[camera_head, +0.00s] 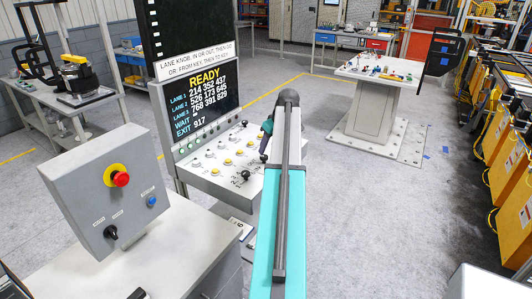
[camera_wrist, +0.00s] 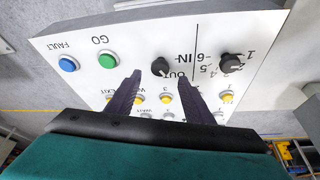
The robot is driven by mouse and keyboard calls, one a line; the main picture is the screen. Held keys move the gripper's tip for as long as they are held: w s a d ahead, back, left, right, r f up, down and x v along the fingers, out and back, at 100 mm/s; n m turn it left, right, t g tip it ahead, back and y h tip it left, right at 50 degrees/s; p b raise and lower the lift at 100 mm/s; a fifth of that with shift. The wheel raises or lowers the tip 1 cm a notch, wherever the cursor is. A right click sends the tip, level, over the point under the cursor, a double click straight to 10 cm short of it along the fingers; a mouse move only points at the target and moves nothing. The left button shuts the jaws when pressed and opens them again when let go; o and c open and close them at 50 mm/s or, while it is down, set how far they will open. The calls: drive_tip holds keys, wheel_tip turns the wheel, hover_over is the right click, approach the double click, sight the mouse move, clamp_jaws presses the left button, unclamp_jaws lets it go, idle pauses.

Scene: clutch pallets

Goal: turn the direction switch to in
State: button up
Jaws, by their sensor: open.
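The direction switch (camera_wrist: 160,67) is a small black round knob on a white panel (camera_wrist: 75,42), with upside-down IN and OUT lettering beside it in the wrist view. Which word its pointer faces is too small to tell. My gripper (camera_wrist: 160,76) is open, its two dark fingers on either side of the knob in the picture, with a gap to each. I cannot tell how far the fingertips are from the panel. In the head view the same panel (camera_head: 205,183) slopes below a display, and my arm hides much of the gripper.
A numbered black knob (camera_wrist: 231,63) sits right of the switch. A green GO button (camera_wrist: 108,61), a blue FAULT button (camera_wrist: 68,64) and several yellow buttons share the panel. The display (camera_head: 200,104) reads READY. A grey box with a red button (camera_head: 121,179) stands left.

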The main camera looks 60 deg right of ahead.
sight(264, 156)
drive_tip(key=shift+p+x, duration=0.85)
drive_tip(key=shift+x, duration=2)
drive_tip(key=shift+c, duration=0.4)
drive_tip(key=c, duration=0.9)
drive_tip(key=shift+c, duration=0.2)
